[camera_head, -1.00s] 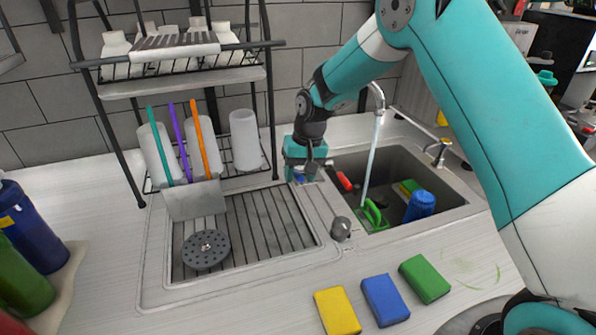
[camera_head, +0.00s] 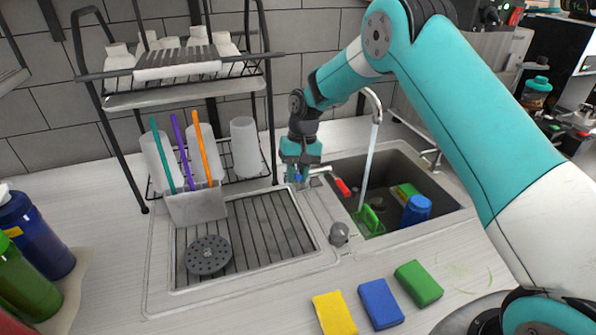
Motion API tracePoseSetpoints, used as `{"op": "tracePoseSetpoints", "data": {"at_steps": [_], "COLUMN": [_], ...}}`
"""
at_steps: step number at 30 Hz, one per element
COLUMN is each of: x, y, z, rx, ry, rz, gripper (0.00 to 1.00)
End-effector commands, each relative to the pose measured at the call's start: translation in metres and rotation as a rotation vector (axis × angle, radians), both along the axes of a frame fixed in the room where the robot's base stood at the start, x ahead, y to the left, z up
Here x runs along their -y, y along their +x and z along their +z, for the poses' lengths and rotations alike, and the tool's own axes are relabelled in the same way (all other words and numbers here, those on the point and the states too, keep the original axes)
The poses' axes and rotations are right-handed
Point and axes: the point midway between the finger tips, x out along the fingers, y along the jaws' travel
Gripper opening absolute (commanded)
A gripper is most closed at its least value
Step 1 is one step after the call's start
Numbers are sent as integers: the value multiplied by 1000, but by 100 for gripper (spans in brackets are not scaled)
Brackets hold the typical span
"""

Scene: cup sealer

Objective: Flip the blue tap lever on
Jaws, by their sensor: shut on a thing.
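My gripper (camera_head: 299,181) is at the left rim of the sink, pointing down and shut on the blue tap lever (camera_head: 297,178). Only a small blue patch of the lever shows between the fingers; the rest is hidden. The curved metal spout (camera_head: 376,104) rises behind the sink (camera_head: 439,184). A pale, straight stream (camera_head: 368,165) runs from the spout down into the basin.
The basin holds a blue cup (camera_head: 416,209), a green brush-like item (camera_head: 370,218) and a red-handled item (camera_head: 342,187). A dish rack (camera_head: 180,97) stands left of my gripper. Yellow, blue and green sponges (camera_head: 381,303) lie in front. My arm covers the right side.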

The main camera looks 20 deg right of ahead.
Motion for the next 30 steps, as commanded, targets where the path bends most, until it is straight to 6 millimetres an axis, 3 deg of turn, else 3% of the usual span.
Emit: {"op": "tracePoseSetpoints", "data": {"at_steps": [1,3,21,22,25,30], "x": [1,0,3,3,3,3], "y": [4,7,14,14,14,13], "z": [12,16,16,16,16,16], "rx": [-38,-85,-180,-180,-180,-182], "ry": [-1,0,-4,-4,-4,-4], "rz": [-3,-2,-4,-4,-4,-3], "gripper": [0,0,0,24,47,47]}}
